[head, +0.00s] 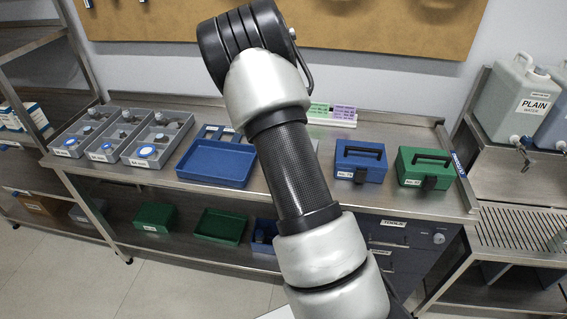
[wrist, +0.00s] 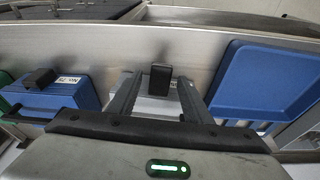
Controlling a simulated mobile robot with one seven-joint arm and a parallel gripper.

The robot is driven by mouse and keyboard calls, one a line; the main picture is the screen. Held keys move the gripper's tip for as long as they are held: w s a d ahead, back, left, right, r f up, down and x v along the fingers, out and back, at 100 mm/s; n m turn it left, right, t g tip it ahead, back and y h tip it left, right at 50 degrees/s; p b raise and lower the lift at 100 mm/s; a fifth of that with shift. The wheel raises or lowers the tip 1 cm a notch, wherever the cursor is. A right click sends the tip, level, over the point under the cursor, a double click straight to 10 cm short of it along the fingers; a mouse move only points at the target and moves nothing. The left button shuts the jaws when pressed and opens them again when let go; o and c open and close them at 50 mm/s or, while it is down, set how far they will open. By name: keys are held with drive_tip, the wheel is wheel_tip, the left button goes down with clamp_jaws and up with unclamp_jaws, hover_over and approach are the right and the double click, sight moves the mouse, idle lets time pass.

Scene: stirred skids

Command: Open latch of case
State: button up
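A blue case (head: 360,162) with a black handle and black front latch (head: 361,175) stands on the bench, right of my arm. A green case (head: 423,167) with a black latch (head: 430,183) stands right of it. In the wrist view the blue case (wrist: 72,92) and its latch (wrist: 40,77) are at left. My gripper (wrist: 157,82) is open, fingers apart. A black block (wrist: 160,78), shaped like a latch, shows between the fingers, by a pale grey surface; I cannot tell whether they touch. My arm hides my gripper and that spot in the head view.
A blue tray (head: 216,163) lies left of my arm and shows at right in the wrist view (wrist: 265,80). Grey bins (head: 160,140) stand at the bench's left end. Water containers (head: 522,95) stand at right. Green and blue boxes sit on the lower shelf.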

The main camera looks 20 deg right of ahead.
drive_tip(key=v, duration=1.7)
drive_tip(key=shift+r, duration=0.25)
